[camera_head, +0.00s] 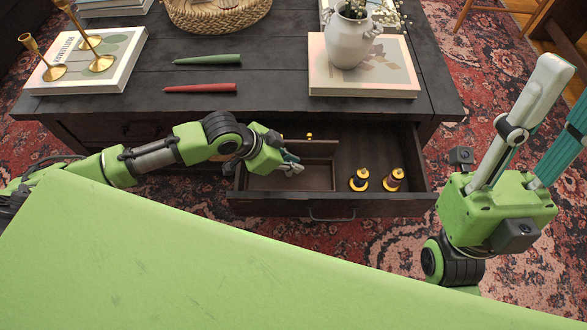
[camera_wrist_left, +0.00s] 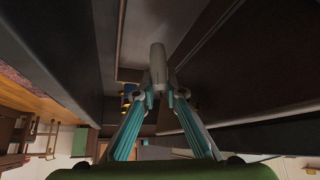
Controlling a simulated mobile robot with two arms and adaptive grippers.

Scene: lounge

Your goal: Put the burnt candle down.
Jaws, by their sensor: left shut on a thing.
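My left gripper (camera_head: 291,166) reaches into the open drawer from the left. In the left wrist view, its fingers (camera_wrist_left: 160,98) are shut on a short pale grey cylinder, the burnt candle (camera_wrist_left: 158,62), which points away from the palm. In the head view the candle cannot be made out against the gripper. The drawer (camera_head: 385,205) has a divided left compartment (camera_head: 262,180), and my left gripper is over it. My right gripper (camera_head: 566,105) is raised at the right, its fingers apart and empty; one finger runs out of the picture.
On the table (camera_head: 270,85) lie a green candle (camera_head: 207,60) and a red candle (camera_head: 200,88). Books with brass candlesticks (camera_head: 100,62) are left, a book (camera_head: 365,85) with a white vase (camera_head: 349,38) right.

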